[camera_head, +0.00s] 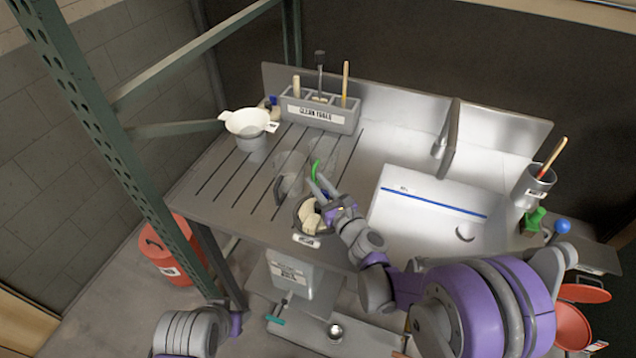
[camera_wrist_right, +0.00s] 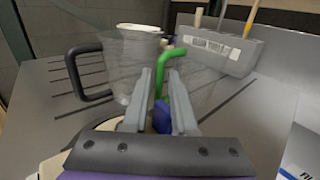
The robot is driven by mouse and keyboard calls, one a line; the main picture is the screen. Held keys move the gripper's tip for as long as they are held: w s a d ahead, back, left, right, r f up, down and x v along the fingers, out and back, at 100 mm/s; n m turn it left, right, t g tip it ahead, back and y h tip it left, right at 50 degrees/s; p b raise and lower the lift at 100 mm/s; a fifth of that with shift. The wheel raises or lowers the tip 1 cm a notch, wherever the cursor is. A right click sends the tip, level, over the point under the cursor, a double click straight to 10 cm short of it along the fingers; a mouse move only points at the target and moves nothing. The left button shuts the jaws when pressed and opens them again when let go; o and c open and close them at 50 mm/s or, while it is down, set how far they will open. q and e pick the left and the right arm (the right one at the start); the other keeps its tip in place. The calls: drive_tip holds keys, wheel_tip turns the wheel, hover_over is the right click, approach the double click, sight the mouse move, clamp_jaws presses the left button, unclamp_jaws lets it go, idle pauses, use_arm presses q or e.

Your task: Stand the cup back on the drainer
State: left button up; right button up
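A clear cup with a black handle (camera_wrist_right: 90,75) stands on the grooved steel drainer (camera_head: 225,195); it also shows faintly in the head view (camera_head: 290,163). A second clear cup with a green handle (camera_wrist_right: 161,68) is beside it, to the right; its green handle (camera_head: 315,171) shows in the head view. Their see-through walls are hard to make out. My right gripper (camera_wrist_right: 160,75) has its fingers apart at the green handle, which shows between and beyond the fingertips. I cannot tell whether they touch it. My left gripper is out of view; only part of that arm shows.
A grey tool holder (camera_head: 318,114) stands at the back. A white strainer (camera_head: 246,121) sits at the back left. A round container with beige pieces (camera_head: 309,216) is at the front edge under my right gripper. The sink (camera_head: 425,235) is to the right.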

drive_tip(key=shift+r, duration=0.1)
drive_tip(key=shift+s+r, duration=0.1)
drive_tip(key=shift+r, duration=0.1)
drive_tip(key=b+v, duration=0.1)
drive_tip(key=v, duration=1)
drive_tip(key=shift+f, duration=0.2)
drive_tip(key=shift+s+d, duration=0.25)
drive_tip(key=shift+s, duration=0.15)
